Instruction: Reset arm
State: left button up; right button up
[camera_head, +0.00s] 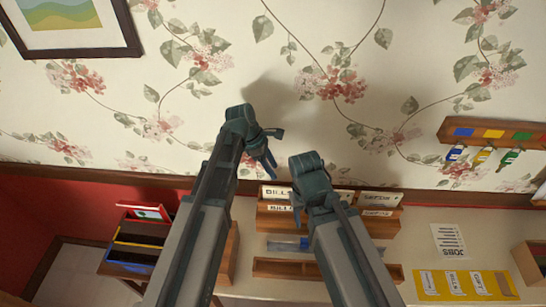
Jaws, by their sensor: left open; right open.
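My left gripper (268,147) is at the end of the arm that comes in from the lower left. It is open and empty, in front of the floral wallpaper and above the desk. My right gripper (297,207) is lower and a little to the right. It is open, with its fingers mostly hidden by its own wrist, in front of a wooden letter rack (385,226). I cannot tell whether it is touching the rack.
A desk (408,258) holds the rack, a long wooden tray (285,269), a "JOBS" sheet (449,243) and a yellow board (465,284). A key rack (490,131) hangs at right. A side stand (140,240) with coloured folders is at left. A framed picture (68,27) hangs upper left.

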pick_arm(q)
jog(key=s+f+m+y+b, duration=0.5)
jog(key=s+f+m+b, duration=0.6)
jog(key=s+m, duration=0.6)
notch_tip(320, 180, down, 2)
jog(key=m, duration=0.4)
jog(key=shift+a+f+m+y+b, duration=0.15)
jog(key=shift+a+m+y+b, duration=0.15)
jog(key=shift+a+m+b, duration=0.1)
pick_arm(e)
notch_tip(320, 180, down, 12)
jog(key=shift+r, duration=0.15)
pick_arm(q)
jog(key=shift+d, duration=0.15)
pick_arm(e)
jog(key=shift+d, duration=0.1)
